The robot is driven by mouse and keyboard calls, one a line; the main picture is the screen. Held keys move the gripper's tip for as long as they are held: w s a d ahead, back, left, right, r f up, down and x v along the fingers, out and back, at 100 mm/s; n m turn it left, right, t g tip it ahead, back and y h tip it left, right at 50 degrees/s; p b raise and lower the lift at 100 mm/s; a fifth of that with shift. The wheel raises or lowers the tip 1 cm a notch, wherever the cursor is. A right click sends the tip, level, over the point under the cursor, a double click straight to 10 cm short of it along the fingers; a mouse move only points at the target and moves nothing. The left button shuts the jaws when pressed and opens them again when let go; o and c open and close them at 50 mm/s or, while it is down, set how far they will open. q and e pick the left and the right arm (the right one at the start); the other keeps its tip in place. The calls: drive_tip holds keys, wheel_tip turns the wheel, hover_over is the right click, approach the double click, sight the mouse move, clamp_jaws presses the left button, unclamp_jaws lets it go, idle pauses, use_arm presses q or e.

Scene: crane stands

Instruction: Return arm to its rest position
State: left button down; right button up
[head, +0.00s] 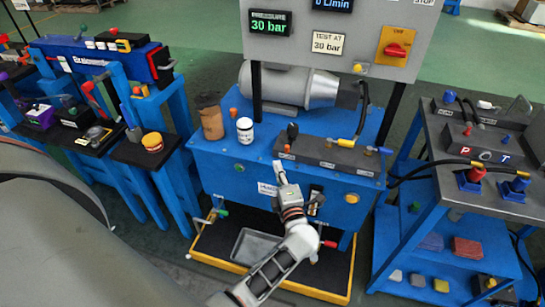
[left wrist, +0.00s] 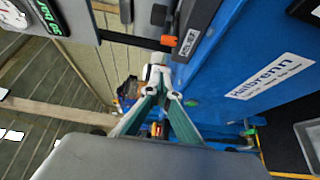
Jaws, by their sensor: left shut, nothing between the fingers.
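My left gripper (head: 279,170) is at the front of the blue test bench (head: 218,178), just below the dark valve block (head: 330,154) on its top. The arm reaches up to it from the bottom of the head view. In the left wrist view the gripper (left wrist: 161,88) has its two fingers together, with nothing between them. The bench's blue front with its white label (left wrist: 272,76) is beside the fingers there. I cannot tell whether the fingertips touch the bench. My right gripper is in neither view.
A white jar (head: 245,131) and a brown container (head: 211,123) stand on the bench top. A grey panel (head: 335,75) rises above. A yellow-edged tray (head: 270,280) lies below. Blue stands (head: 170,160) are at left, and a grey-topped cart (head: 460,190) at right.

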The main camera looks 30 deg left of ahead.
use_arm(q)
drive_tip(key=shift+v, duration=1.35)
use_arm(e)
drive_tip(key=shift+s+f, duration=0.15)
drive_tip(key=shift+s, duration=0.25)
use_arm(q)
drive_tip(key=s+d+m+t+h+p, duration=0.1)
drive_tip(key=s+d+m+t+h, duration=0.1)
drive_tip(key=s+d+m+h, duration=0.45)
drive_tip(key=s+d+m+t+h+p, duration=0.1)
drive_tip(key=s+d+m+t+h, duration=0.15)
drive_tip(key=m+h, duration=0.8)
drive_tip(key=s+f+m+g+y, duration=0.1)
drive_tip(key=s+f+m+g, duration=0.2)
drive_tip(key=s+f+m, duration=0.2)
drive_tip(key=s+f+m+g+y+p, duration=0.1)
drive_tip(key=s+f+m+g, duration=0.3)
drive_tip(key=s+m, duration=0.5)
drive_tip(key=shift+s+a+f, duration=0.2)
drive_tip(key=shift+s+f, duration=0.4)
drive_tip(key=shift+s, duration=0.6)
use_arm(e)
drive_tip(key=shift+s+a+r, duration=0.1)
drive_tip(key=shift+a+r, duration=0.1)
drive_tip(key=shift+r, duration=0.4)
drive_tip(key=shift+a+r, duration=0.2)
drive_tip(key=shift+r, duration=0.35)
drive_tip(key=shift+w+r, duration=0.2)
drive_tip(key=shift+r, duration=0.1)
